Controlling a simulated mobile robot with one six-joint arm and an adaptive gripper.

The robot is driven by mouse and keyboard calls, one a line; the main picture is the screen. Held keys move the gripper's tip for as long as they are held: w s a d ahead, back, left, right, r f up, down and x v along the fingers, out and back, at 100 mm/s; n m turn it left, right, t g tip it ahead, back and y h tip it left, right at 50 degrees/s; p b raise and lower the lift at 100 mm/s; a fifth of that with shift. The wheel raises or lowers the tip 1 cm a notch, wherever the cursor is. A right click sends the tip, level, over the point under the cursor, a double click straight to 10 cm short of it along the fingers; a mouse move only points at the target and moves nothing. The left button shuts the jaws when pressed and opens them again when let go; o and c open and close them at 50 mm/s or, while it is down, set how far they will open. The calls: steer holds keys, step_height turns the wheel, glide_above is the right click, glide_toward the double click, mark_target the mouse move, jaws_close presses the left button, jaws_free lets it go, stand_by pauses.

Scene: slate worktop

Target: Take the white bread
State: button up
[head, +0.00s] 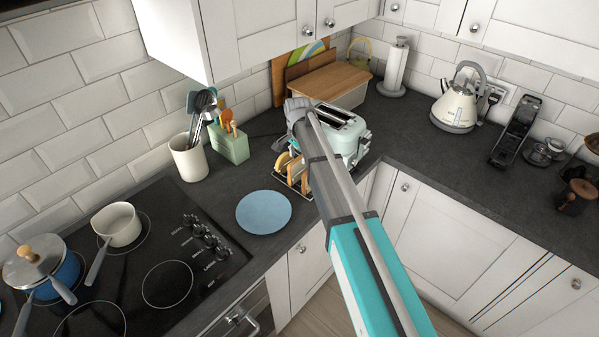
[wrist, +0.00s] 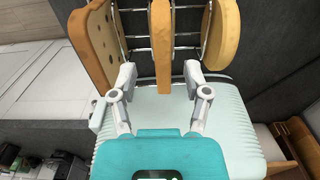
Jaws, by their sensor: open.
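A wire toast rack (head: 293,181) stands in front of the mint toaster (head: 354,133), partly hidden by my arm in the head view. In the wrist view the rack (wrist: 143,22) holds three bread slices: a brown slice with dark spots (wrist: 92,42) at left, a tan slice seen edge-on (wrist: 161,42) in the middle, and a rounded golden slice (wrist: 219,36) at right. I cannot tell for sure which is the white bread. My gripper (wrist: 159,76) is open and empty, its fingertips either side of the middle slice's near end. Contact is not visible.
The toaster (wrist: 225,105) lies close below my gripper in the wrist view. A blue plate (head: 263,212) lies left of the rack, beside the hob (head: 167,284). A utensil crock (head: 188,160) and green block (head: 229,144) stand behind. The right worktop (head: 430,165) has free room.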

mark_target(298, 169)
steer(key=shift+a+f+b, duration=0.1)
steer(key=shift+f+b, duration=1.8)
steer(key=shift+f, duration=0.25)
jaws_close()
